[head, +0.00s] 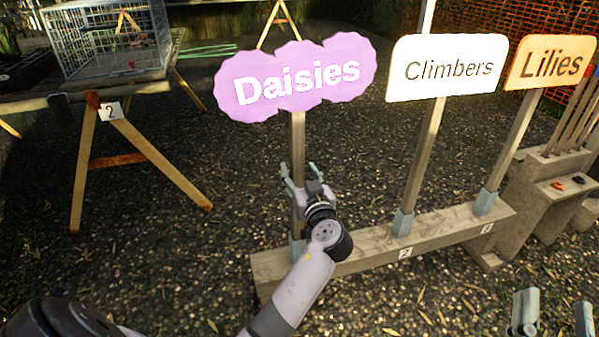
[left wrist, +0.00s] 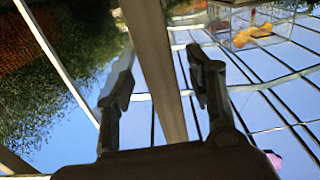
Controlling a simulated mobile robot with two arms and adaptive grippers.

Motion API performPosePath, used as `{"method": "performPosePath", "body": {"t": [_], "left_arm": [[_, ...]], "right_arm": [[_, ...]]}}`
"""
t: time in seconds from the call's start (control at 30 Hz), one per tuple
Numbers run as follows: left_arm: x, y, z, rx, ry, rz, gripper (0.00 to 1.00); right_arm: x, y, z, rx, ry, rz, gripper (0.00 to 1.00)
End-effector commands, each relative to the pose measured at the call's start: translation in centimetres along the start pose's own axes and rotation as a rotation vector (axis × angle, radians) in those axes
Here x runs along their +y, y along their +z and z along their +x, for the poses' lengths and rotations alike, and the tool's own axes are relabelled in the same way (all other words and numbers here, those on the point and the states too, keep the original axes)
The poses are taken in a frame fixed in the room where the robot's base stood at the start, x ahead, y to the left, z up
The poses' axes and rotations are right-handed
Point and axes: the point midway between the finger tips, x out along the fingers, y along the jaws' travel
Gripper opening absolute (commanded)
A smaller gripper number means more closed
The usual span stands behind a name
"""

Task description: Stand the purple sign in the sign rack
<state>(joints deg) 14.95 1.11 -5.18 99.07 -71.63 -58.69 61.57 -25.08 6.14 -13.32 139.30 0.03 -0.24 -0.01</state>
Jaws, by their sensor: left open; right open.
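The purple sign (head: 295,82), a scalloped board reading "Daisies", stands upright on its wooden post at the left end of the sign rack (head: 372,249). The post's foot meets a blue-grey socket (head: 298,250), partly hidden by my left arm. My left gripper (head: 297,174) is open at the lower part of the post. In the left wrist view the post (left wrist: 160,70) runs between the two open fingers, with gaps on both sides. My right gripper (head: 553,312) is open and empty at the lower right, away from the rack.
The white Climbers sign (head: 446,68) and orange Lilies sign (head: 550,62) stand in the rack's other sockets. A wooden stand (head: 540,190) with stakes is at right. A trestle table (head: 100,92) with a wire crate (head: 108,40) is at left. Gravel ground lies around.

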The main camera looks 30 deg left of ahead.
Motion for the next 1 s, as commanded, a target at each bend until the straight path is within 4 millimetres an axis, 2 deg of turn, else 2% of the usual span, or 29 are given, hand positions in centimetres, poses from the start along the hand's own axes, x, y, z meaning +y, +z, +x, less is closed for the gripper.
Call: {"method": "performPosePath", "body": {"t": [0.5, 0.7, 1.0], "left_arm": [[0.0, 0.0, -9.7, -0.001, 0.002, -0.002, 0.50], [0.0, -0.1, -11.4, 0.002, 0.001, -0.001, 0.50], [0.0, -0.1, -11.6, 0.003, 0.000, -0.002, 0.50]], "right_arm": [[-0.1, 0.0, 0.1, 0.001, -0.002, 0.000, 0.50], [-0.1, 0.0, 0.1, 0.001, -0.002, 0.000, 0.50], [-0.1, 0.0, 0.1, 0.001, -0.002, 0.000, 0.50]]}}
